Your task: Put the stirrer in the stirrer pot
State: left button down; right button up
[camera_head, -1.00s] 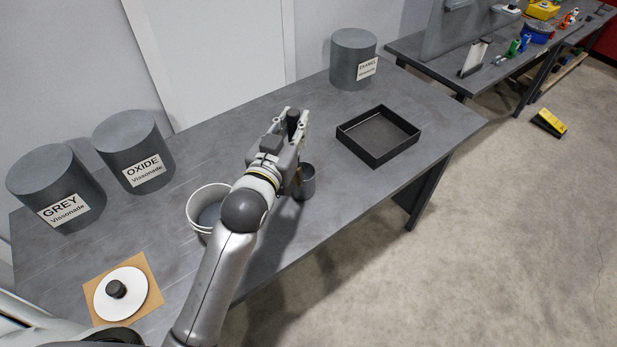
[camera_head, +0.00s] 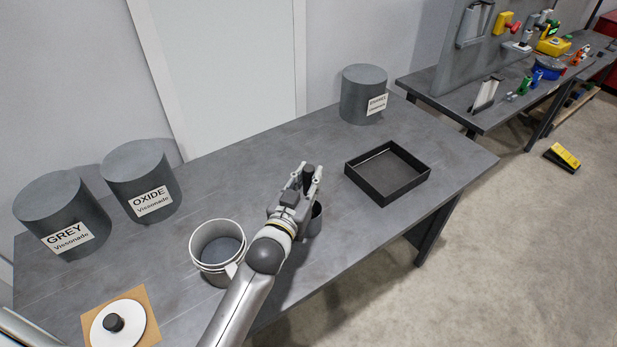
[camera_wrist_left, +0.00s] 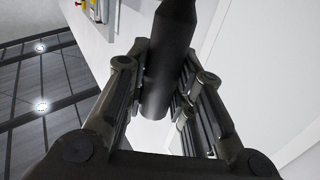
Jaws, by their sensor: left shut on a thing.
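My left gripper (camera_head: 304,184) is shut on the dark cylindrical handle of the stirrer (camera_head: 308,174). The handle stands up between the fingers. In the left wrist view the stirrer (camera_wrist_left: 170,62) shows as a dark rod between the two fingers. The small grey cup that looks like the stirrer pot (camera_head: 315,222) stands on the table just below and behind the gripper, partly hidden by it. The stirrer's lower end is hidden, so I cannot tell whether it is inside the pot. My right gripper is not in view.
A white bucket (camera_head: 205,253) stands left of my arm. A black open tray (camera_head: 419,183) lies to the right. Grey drums labelled GREY (camera_head: 58,210) and OXIDE (camera_head: 137,175), and another drum (camera_head: 361,92), stand along the back. A white disc (camera_head: 130,333) lies at front left.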

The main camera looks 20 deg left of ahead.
pick_arm(q)
jog(key=c, duration=1.7)
grip_release()
jog(key=shift+f, duration=0.15)
jog(key=o, duration=0.5)
jog(key=shift+c, duration=0.2)
jog(key=shift+r, duration=0.2)
jog(key=s+b, duration=0.2)
jog(key=s, duration=1)
jog(key=shift+a, duration=0.45)
